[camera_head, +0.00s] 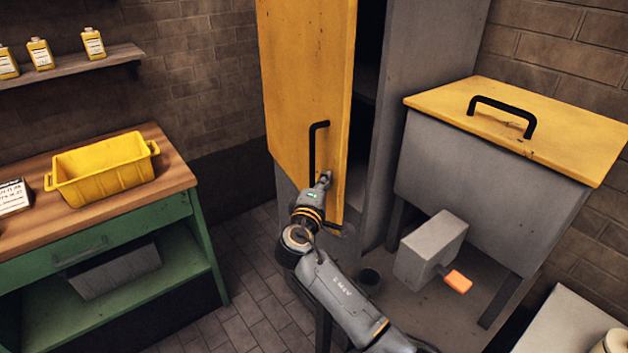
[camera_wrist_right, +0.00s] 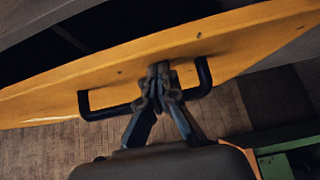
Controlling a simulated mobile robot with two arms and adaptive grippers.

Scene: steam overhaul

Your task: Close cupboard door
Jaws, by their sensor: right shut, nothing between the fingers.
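The yellow cupboard door (camera_head: 302,75) stands open, with a dark gap between it and the grey cupboard (camera_head: 427,75). Its black bar handle (camera_head: 312,152) is upright in the head view. My right gripper (camera_head: 325,180) is at the door's lower part, near the handle's lower end. In the right wrist view, the shut fingers (camera_wrist_right: 158,76) overlap the yellow door face (camera_wrist_right: 235,50) between the two ends of the handle (camera_wrist_right: 108,113). They hold nothing; I cannot tell whether they touch the door. My left gripper is not in view.
A green workbench (camera_head: 120,240) with a yellow bin (camera_head: 102,170) stands at left. A grey chest with a yellow lid (camera_head: 570,135) is right of the cupboard. Tiled floor (camera_head: 255,285) is clear left of my arm.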

